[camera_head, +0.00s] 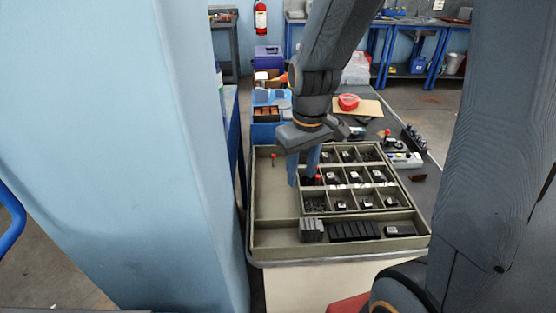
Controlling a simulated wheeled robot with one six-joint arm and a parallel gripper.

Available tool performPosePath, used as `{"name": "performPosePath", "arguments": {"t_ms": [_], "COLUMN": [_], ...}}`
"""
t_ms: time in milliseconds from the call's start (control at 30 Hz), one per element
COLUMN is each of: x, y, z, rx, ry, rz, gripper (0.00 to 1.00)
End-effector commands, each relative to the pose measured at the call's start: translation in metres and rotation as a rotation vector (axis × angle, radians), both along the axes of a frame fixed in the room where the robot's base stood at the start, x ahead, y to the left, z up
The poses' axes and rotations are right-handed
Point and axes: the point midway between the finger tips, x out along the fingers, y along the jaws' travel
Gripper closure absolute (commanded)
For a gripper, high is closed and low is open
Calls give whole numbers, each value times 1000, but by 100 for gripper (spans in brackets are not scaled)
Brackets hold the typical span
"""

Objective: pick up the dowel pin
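I cannot pick out the dowel pin for certain; the small parts in the tray are too small to tell. My gripper (302,181) points down over the left part of the divided tray (270,207), its two blue fingers apart with a gap between them. No held thing shows in the gap. A small red-topped part (318,178) is close beside the right fingertip; I cannot tell whether they touch. Another thin red-topped part (274,158) stands in the tray's large left compartment. The fingers hide some of the small compartments behind them.
Small compartments hold dark parts with pale labels. Black blocks (354,230) and grey plates (311,231) lie in the front compartment. A pale blue column (150,150) stands at left.

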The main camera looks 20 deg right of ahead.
Motion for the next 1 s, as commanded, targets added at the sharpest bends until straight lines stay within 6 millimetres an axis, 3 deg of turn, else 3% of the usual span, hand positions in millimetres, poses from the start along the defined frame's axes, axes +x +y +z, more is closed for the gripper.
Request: {"name": "performPosePath", "arguments": {"t_ms": [33, 200, 400, 600, 800, 1000], "x": [25, 101, 181, 248, 287, 300], "y": [-1, -4, -5, -6, -6, -6], "z": [-4, -17, -43, -77, -103, -116], "rx": [-8, -38, -64, -77, -83, -83], "ry": [8, 30, 55, 73, 81, 83], "rz": [85, 411, 801, 1178, 1445, 1550], "gripper": [66, 66, 66, 66, 66, 66]}}
